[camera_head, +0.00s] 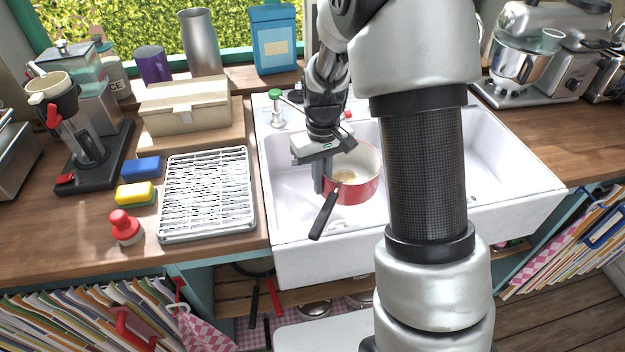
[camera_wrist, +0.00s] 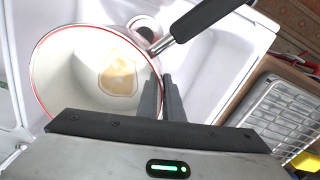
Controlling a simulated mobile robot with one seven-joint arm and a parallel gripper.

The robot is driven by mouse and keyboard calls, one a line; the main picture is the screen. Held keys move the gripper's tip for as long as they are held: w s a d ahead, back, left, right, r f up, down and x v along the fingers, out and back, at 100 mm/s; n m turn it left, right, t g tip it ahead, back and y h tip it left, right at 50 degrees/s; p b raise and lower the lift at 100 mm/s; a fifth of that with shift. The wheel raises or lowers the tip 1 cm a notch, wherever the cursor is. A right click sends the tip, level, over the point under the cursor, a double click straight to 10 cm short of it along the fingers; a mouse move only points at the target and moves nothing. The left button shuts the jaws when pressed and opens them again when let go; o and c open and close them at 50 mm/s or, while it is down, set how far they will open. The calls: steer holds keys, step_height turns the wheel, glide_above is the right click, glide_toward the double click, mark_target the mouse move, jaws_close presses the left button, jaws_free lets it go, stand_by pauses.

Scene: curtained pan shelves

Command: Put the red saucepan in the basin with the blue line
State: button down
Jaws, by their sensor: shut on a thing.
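The red saucepan (camera_head: 358,190) has a cream inside with a tan stain and a black handle pointing to the front left. In the wrist view its cream inside (camera_wrist: 85,75) and red rim fill the left. My gripper (camera_head: 322,186) is shut on the saucepan's wall near the handle; its fingers (camera_wrist: 166,98) show at the rim in the wrist view. The saucepan is at the left basin (camera_head: 285,205) of the white double sink; whether it touches the bottom I cannot tell. The right basin (camera_head: 495,165) is partly hidden by my arm. I see no blue line on either.
Left of the sink stand a dish rack (camera_head: 207,195), a yellow sponge (camera_head: 135,193), a blue sponge (camera_head: 141,167) and a red-knobbed brush (camera_head: 125,226). A green-topped bottle (camera_head: 276,108) and the tap are behind the left basin. A stand mixer (camera_head: 530,55) is at the back right.

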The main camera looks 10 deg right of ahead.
steer(key=w+f+n+b, duration=0.4)
steer(key=w+f+n, duration=0.2)
steer(key=w, duration=0.3)
steer(key=shift+w+f, duration=0.4)
steer(key=shift+f, duration=0.3)
steer(key=shift+f+b, duration=1.6)
steer(key=shift+f, duration=0.9)
steer(key=shift+f, duration=0.1)
steer(key=shift+f+b, duration=0.45)
steer(key=shift+f, duration=0.25)
steer(key=shift+f, duration=0.2)
